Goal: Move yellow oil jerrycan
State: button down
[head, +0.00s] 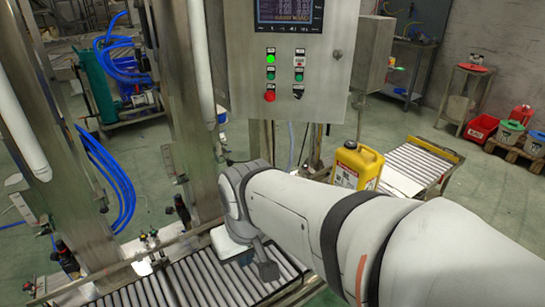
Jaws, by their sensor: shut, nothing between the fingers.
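The yellow oil jerrycan (368,162) stands upright beyond my arm, right of centre, at the near end of the far roller conveyor. It has a handle on top and a white label on its front. My arm hides its base. My gripper (266,268) points down over the near roller conveyor, to the left of the jerrycan and well apart from it. It looks shut and empty, though it is small and partly hidden by my own wrist.
The near conveyor (190,283) runs below my gripper between metal posts. A control cabinet (290,75) hangs above it. The far conveyor (425,160) has free rollers behind the jerrycan. Blue hoses (125,185) hang at left. Red and green containers (510,128) stand at far right.

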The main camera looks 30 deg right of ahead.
aim_at(357, 166)
jog(key=u, duration=2.75)
jog(key=k, duration=2.3)
jog(key=z, duration=2.3)
jog(key=i, duration=0.85)
jog(key=z, duration=0.1)
